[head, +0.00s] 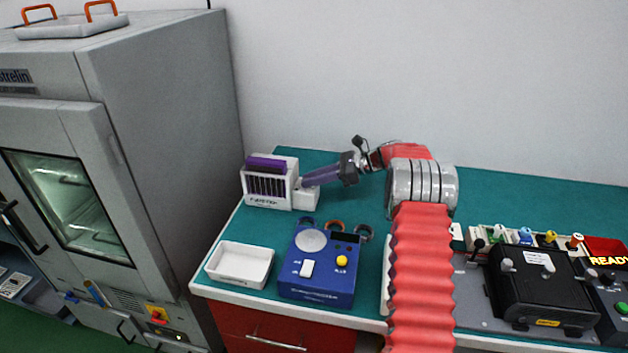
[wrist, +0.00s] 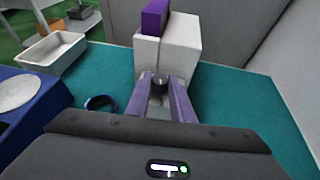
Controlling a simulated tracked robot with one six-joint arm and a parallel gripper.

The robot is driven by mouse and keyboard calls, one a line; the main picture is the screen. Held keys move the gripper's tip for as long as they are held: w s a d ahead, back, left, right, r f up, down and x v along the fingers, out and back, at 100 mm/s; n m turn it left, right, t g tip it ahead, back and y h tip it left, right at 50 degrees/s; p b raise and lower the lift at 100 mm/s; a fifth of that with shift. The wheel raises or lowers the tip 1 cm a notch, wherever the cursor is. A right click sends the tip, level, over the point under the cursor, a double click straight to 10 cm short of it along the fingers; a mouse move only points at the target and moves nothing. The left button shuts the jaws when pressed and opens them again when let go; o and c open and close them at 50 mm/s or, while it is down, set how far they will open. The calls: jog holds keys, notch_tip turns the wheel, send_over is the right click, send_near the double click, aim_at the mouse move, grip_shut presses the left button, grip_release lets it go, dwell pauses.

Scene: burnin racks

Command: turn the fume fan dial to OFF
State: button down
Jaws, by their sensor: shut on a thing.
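The fume fan (head: 269,196) is a white box with dark slots and a purple block on top, at the back left of the bench. Its dial (wrist: 159,84) is a small dark knob on a low white part at the box's near side in the wrist view. My gripper (wrist: 160,90) has its two purple fingers shut on the dial, one on each side. In the head view my gripper (head: 304,183) reaches the fan's right side, and its fingers hide the dial. I cannot read the dial's setting or an OFF mark.
A white tray (head: 214,266) and a blue device (head: 316,289) with a yellow knob stand in front of the fan. Several dark and copper rings lie behind the device. A black box (head: 540,295) sits at right. A grey oven cabinet (head: 170,120) stands at left.

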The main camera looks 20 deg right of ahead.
jog(key=shift+a+n+g+y, duration=0.25)
jog(key=shift+n+g+y, duration=0.15)
jog(key=shift+n+g, duration=0.2)
jog(key=c, duration=1.8)
grip_release()
jog(key=shift+d, duration=0.1)
jog(key=shift+d, duration=0.15)
jog(key=shift+s+d+r, duration=0.1)
jog(key=shift+d+r, duration=0.15)
jog(key=shift+d, duration=0.25)
jog(key=v, duration=1.2)
jog(key=shift+s, duration=0.2)
jog(key=shift+r, duration=0.15)
